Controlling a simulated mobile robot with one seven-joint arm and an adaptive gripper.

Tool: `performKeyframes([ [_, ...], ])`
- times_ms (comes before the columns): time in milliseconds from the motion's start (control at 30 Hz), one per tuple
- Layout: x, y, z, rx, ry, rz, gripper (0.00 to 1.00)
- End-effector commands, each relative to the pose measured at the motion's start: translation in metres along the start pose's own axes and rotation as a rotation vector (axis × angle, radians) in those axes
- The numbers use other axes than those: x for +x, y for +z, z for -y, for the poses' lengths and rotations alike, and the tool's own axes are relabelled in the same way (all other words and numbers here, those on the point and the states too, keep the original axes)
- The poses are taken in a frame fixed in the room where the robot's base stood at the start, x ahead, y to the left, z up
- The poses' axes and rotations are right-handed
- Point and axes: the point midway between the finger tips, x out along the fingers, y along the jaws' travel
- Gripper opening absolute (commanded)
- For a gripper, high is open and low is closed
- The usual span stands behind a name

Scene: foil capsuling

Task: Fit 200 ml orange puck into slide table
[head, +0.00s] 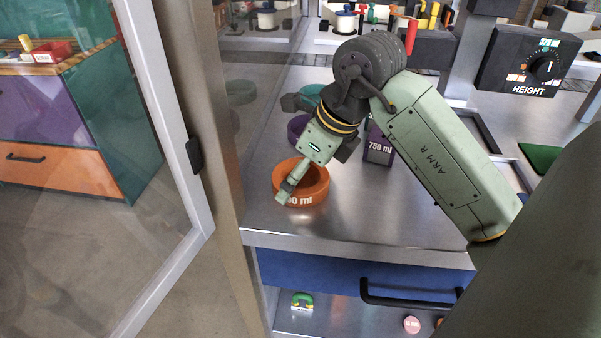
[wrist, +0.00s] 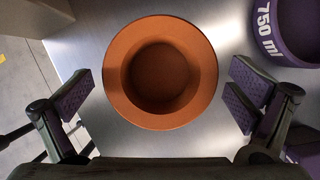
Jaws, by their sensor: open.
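The orange puck (head: 318,190) is a round ring with a deep central hollow, sitting on the steel worktop near its front left. Its white label is partly hidden by my gripper in the head view and ends in "00 ml". In the wrist view the puck (wrist: 118,82) lies between my two spread fingers, seen from above. My gripper (wrist: 160,95) is open, with purple-padded fingers on either side and gaps to the puck. In the head view my gripper (head: 286,192) is over the puck's front left side. I cannot identify the slide table with certainty.
Another purple ring (head: 297,128) and a teal ring (head: 306,96) are behind. A glass panel borders the left. A HEIGHT dial box (head: 528,62) and green plate (head: 541,157) are right. The front worktop is clear.

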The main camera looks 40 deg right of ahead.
Motion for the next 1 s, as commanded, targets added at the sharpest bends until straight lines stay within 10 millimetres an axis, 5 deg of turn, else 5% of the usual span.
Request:
performKeyframes([
  [133,0.0002,-0.0003,0.0001,0.0,0.0,0.0,1.0],
  [867,-0.0002,-0.0003,0.0001,0.0,0.0,-0.001,0.51],
  [1000,-0.0003,-0.0002,0.0001,0.0,0.0,0.0,0.5],
])
